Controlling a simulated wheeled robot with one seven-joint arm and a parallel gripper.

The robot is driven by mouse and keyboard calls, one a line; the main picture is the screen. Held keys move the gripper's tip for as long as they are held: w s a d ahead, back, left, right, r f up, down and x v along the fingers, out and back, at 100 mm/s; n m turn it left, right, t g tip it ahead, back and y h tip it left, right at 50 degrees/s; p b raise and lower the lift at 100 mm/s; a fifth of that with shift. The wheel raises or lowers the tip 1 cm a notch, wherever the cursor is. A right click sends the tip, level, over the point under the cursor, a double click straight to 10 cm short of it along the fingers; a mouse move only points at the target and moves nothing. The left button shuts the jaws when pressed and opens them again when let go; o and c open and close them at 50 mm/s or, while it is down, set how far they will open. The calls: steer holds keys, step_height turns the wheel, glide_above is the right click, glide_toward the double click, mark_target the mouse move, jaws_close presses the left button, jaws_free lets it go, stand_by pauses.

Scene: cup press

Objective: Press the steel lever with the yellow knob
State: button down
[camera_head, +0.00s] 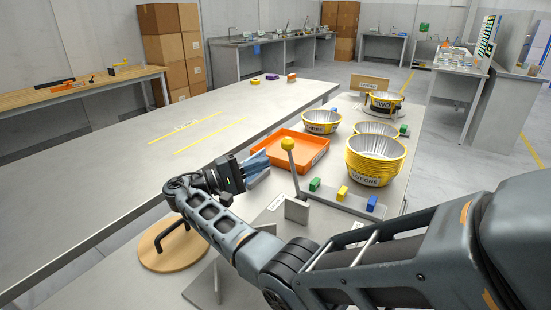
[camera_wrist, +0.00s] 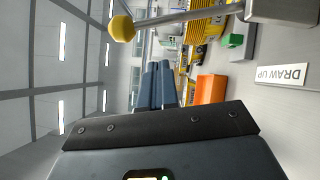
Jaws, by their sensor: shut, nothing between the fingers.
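The steel lever (camera_head: 294,172) stands nearly upright on a grey bracket, with a yellow knob (camera_head: 287,144) on top. In the wrist view the knob (camera_wrist: 122,29) shows at the upper left and the lever (camera_wrist: 170,17) runs sideways to a grey block. My gripper (camera_head: 257,162) is shut and empty. It is left of the lever, slightly below the knob's height in the picture, and looks apart from it. In the wrist view the blue fingers (camera_wrist: 157,84) lie together, and the knob is off to one side of them.
An orange tray (camera_head: 262,144) lies behind the lever. Stacked foil cups with yellow bands (camera_head: 375,165) stand to the right. Green (camera_head: 315,184), yellow (camera_head: 342,192) and blue (camera_head: 371,203) blocks sit in front of them. A round wooden board (camera_head: 157,262) with a black handle is at the lower left.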

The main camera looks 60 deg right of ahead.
mark_target(294, 173)
steer(key=shift+s+d+r+p, duration=0.2)
steer(key=shift+s+p, duration=0.05)
steer(key=shift+s, duration=0.45)
steer(key=shift+s+d+r+p, duration=0.2)
steer(key=shift+s+p, duration=0.1)
steer(key=shift+s, duration=0.45)
steer(key=shift+s+d+r+p, duration=0.15)
steer(key=shift+s+d+p, duration=0.1)
steer(key=shift+s, duration=0.45)
